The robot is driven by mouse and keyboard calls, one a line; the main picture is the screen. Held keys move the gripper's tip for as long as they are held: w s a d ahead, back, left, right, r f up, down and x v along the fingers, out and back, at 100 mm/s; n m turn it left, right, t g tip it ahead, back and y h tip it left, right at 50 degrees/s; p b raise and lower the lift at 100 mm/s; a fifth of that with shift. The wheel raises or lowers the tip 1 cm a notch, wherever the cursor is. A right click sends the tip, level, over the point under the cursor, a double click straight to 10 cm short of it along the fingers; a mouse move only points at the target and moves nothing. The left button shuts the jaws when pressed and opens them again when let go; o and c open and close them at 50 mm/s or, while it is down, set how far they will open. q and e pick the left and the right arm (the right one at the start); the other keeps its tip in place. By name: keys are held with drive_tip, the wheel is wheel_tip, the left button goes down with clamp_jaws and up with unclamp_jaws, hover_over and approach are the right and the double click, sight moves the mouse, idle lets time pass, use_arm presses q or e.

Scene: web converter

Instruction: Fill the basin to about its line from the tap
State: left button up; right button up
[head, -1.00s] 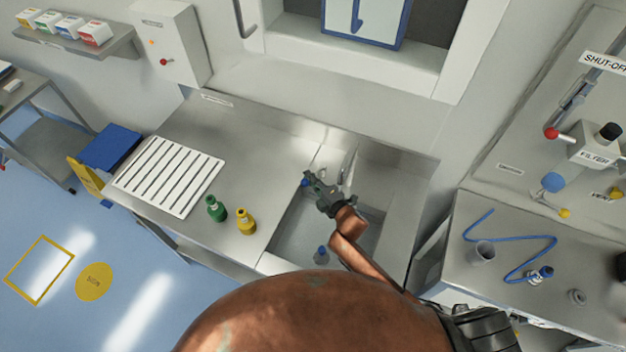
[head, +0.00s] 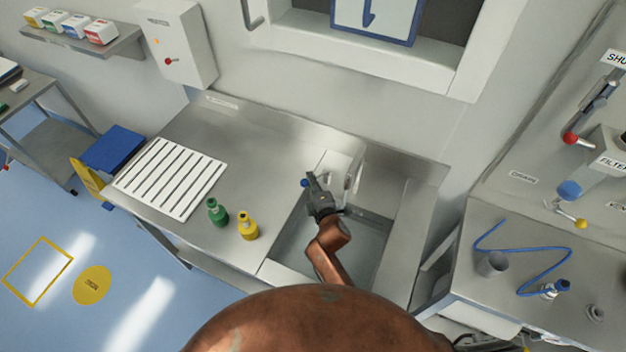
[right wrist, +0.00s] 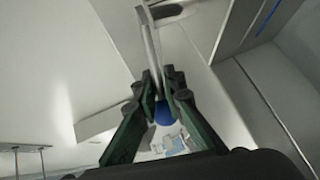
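The steel basin (head: 372,262) is sunk into the counter; its line and any water level cannot be made out. A pale metal tap (head: 352,176) stands at its back edge. A blue knob (head: 305,183) sits left of the tap. My right gripper (head: 313,184) is over the basin's back left, its tips beside the knob. In the right wrist view, the fingers (right wrist: 160,92) stand close together with a small gap, and the blue knob (right wrist: 163,113) shows between them; whether they grip it is unclear. The tap's spout (right wrist: 150,45) rises beyond. My left gripper is not in view.
A green bottle (head: 217,212) and a yellow bottle (head: 247,226) stand left of the basin, near a white slotted rack (head: 170,177). On the right bench lie a grey cup (head: 492,263) and a blue hose (head: 525,250). The counter behind the bottles is clear.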

drive_tip(key=o, duration=0.3)
drive_tip(key=shift+o, duration=0.2)
drive_tip(key=shift+s, duration=0.1)
drive_tip(key=v, duration=1.1)
drive_tip(key=shift+s, duration=0.4)
drive_tip(key=shift+r, duration=0.1)
idle(3.4)
